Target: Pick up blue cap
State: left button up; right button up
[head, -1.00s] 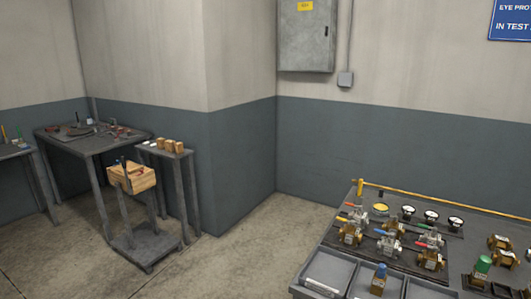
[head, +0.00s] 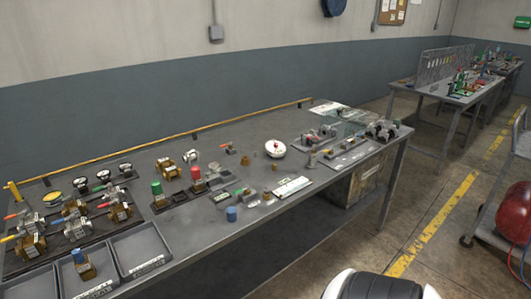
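A small blue cylinder that looks like a blue cap (head: 231,214) stands upright near the front edge of the long grey table (head: 300,205). Another blue piece (head: 77,254) sits on top of a brass fitting (head: 86,271) in a grey tray at the lower left. Neither of my grippers is in view.
Grey trays (head: 140,252) line the table's front left, with several valves (head: 75,230) and gauges behind them. Red and green capped parts (head: 157,190) stand mid-table. A white disc (head: 275,148) lies farther back. A cart with a red tank (head: 515,214) stands at right beyond open floor.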

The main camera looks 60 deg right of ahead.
aim_at(231, 212)
jog(key=z, duration=1.55)
jog(key=i+l+u, duration=0.25)
jog(key=k+j, duration=0.05)
jog(key=k, duration=0.05)
